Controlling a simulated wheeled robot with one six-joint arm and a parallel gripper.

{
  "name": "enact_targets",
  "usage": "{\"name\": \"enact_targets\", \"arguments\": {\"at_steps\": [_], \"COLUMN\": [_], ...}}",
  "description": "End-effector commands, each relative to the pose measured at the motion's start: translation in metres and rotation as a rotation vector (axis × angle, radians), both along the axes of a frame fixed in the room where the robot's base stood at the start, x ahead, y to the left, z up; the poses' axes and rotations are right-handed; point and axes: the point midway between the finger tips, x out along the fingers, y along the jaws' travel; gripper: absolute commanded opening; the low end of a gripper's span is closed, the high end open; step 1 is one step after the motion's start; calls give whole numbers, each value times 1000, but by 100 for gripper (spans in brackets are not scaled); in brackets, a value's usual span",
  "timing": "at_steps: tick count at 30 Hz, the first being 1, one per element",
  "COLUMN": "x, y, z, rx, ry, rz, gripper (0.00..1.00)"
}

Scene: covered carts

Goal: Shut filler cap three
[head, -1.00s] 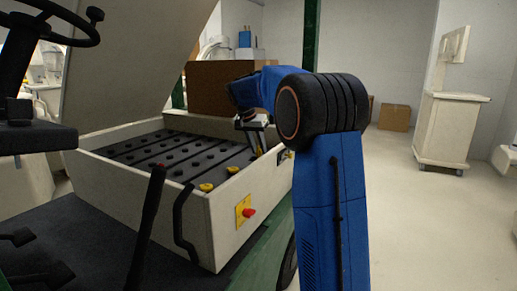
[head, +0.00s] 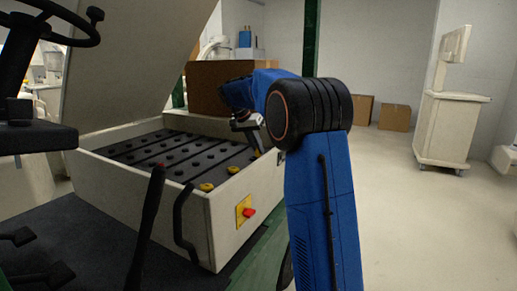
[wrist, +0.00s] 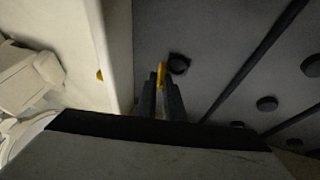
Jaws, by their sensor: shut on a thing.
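A yellow filler cap (wrist: 162,74) stands on edge between my fingertips in the wrist view, beside a round dark filler opening (wrist: 179,64) on the battery top. My gripper (wrist: 161,82) is shut on this cap. In the head view my gripper (head: 254,143) reaches down into the far right part of the battery box, with its tips partly hidden by my arm and the box wall. Two other yellow caps sit nearer in the same row, one in front (head: 207,187) and one in the middle (head: 232,170); both look flat. I see no numbers on the caps.
The cream battery box (head: 232,215) has a raised wall close beside my gripper. The raised cover (head: 135,65) leans above on the left. A red knob on a yellow plate (head: 245,212) is on the side wall. The floor at right is open.

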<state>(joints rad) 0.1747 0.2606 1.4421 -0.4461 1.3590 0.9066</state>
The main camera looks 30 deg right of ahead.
Motion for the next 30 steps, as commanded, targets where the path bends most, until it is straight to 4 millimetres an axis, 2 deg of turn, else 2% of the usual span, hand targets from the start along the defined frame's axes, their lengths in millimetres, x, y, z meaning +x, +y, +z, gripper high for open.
{"name": "enact_targets", "arguments": {"at_steps": [15, 30], "x": [21, 30], "y": [12, 18], "z": [-9, -22], "rx": [-233, -423], "ry": [403, 732], "rz": [3, 2], "gripper": [0, 0]}}
